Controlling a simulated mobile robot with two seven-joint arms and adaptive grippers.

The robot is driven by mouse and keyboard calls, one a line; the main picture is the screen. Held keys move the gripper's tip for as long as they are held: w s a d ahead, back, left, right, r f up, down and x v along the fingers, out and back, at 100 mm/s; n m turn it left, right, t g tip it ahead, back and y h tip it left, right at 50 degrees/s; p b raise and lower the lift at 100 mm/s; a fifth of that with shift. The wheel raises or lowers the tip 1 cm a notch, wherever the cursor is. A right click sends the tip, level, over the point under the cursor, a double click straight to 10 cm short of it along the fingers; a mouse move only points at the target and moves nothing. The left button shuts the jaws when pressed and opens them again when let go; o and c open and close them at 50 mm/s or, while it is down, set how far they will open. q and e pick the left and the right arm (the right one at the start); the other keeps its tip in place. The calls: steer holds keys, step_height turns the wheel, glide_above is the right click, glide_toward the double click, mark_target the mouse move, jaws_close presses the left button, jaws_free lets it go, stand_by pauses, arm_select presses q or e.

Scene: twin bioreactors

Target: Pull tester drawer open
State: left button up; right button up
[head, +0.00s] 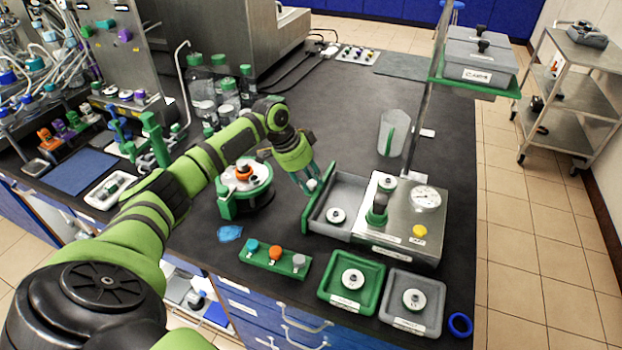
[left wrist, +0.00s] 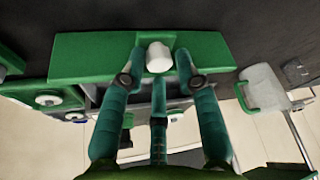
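The tester (head: 405,225) is a metal box with a round gauge on the right of the dark bench in the head view. Its grey drawer (head: 352,190) stands out from the left side, with a small round part (head: 336,215) inside. The drawer's green front (head: 308,212) also fills the top of the left wrist view (left wrist: 85,57). My left gripper (head: 312,184) is at this front. In the left wrist view, its teal fingers (left wrist: 160,62) sit on both sides of the white knob (left wrist: 159,55), closed on it. My right gripper is not in view.
A green round fixture (head: 245,190) stands left of the drawer. A green rack with coloured caps (head: 275,258), a green tray (head: 350,285) and a grey tray (head: 412,302) lie in front. A clear jug (head: 393,132) and a pole (head: 420,110) stand behind the tester.

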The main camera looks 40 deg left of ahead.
arm_select(q)
steer(key=shift+w+a+f, duration=0.1)
steer(key=shift+w+f, duration=0.05)
steer(key=shift+w, duration=0.05)
steer(key=shift+s+r, duration=0.15)
steer(key=shift+r, duration=0.15)
steer(key=v, duration=1.1)
steer(key=shift+r, duration=0.25)
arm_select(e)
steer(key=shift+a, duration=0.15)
arm_select(q)
steer(key=shift+a+r, duration=0.1)
steer(key=shift+a, duration=0.05)
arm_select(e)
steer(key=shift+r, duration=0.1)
